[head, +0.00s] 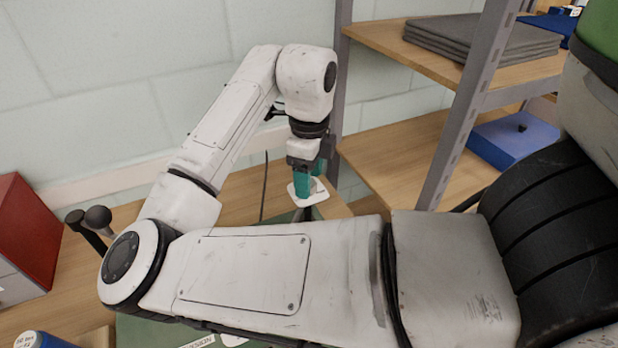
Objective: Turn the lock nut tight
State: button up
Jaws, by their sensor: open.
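My gripper (309,186), with teal fingers, points down in the middle of the head view, beyond my forearm. It is open. A small white plate-like part (318,196) shows right at the fingertips; I cannot tell whether they touch it. A dark tip shows just below the white part, partly cut off by my arm. I cannot make out the lock nut; my arm hides much of the work area.
A wooden bench (236,196) runs along the wall, with a green mat (150,332) partly under my arm. A red cabinet (28,232) and dark-handled tools (97,218) stand at left. A metal-framed shelf (468,110) with grey folded cloths (480,38) and a blue box (513,138) stands close at right.

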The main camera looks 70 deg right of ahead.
notch_tip(320, 180, up, 10)
jog(key=shift+f, duration=0.15)
dwell(0.7)
